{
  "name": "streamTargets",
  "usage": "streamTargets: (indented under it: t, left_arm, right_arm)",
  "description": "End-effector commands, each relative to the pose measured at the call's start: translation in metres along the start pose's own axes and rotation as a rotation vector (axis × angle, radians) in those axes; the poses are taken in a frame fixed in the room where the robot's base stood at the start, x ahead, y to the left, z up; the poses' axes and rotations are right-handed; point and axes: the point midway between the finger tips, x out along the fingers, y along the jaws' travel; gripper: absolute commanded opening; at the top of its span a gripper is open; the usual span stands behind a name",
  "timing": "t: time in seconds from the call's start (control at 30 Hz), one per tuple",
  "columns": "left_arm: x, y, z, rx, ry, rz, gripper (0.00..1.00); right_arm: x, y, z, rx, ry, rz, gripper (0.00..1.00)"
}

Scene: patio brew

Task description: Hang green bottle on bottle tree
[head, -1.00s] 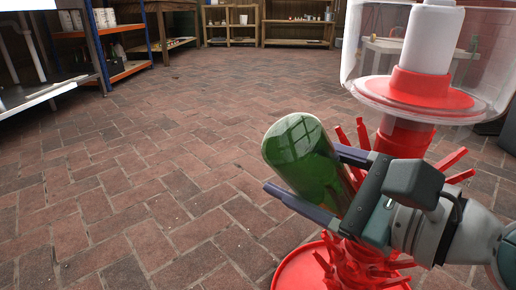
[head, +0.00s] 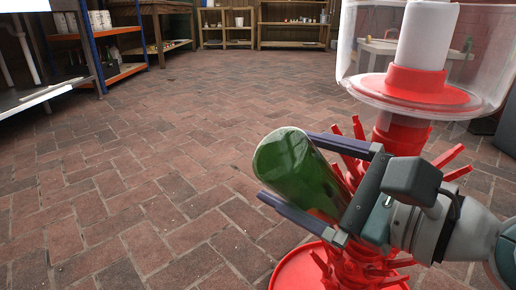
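The green bottle (head: 292,172) is tilted, its rounded base toward the upper left and its other end toward the red bottle tree (head: 362,262). Its neck is hidden among the pegs and behind my gripper. My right gripper (head: 286,167) comes in from the right, its two dark fingers spread on either side of the bottle. The fingers stand wide apart, and the lower one looks clear of the glass; contact at the upper one is hard to tell. The bottle seems to rest on the tree. My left gripper is out of view.
A clear bowl with a red base and white centre (head: 425,60) tops the tree, close above my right gripper. Shelves with orange boards (head: 110,32) stand at the left and a wooden shelf (head: 290,25) at the back. The brick floor (head: 150,150) is open.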

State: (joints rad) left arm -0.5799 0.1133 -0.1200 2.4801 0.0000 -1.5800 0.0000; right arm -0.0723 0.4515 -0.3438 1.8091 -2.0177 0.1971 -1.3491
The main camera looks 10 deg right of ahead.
Motion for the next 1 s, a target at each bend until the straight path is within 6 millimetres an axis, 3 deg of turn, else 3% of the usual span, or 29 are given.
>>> streamTargets:
  t: [0.27, 0.7, 1.0]
  left_arm:
    - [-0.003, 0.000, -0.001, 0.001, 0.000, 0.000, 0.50]
    - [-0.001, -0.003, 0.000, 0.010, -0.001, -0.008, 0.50]
    - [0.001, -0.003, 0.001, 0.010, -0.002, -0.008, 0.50]
  right_arm:
    - [-0.013, 0.000, -0.001, -0.002, 0.004, 0.002, 1.00]
    - [-0.086, 0.002, -0.002, -0.004, 0.003, 0.003, 1.00]
    - [-0.100, 0.000, 0.000, 0.000, 0.000, 0.000, 1.00]
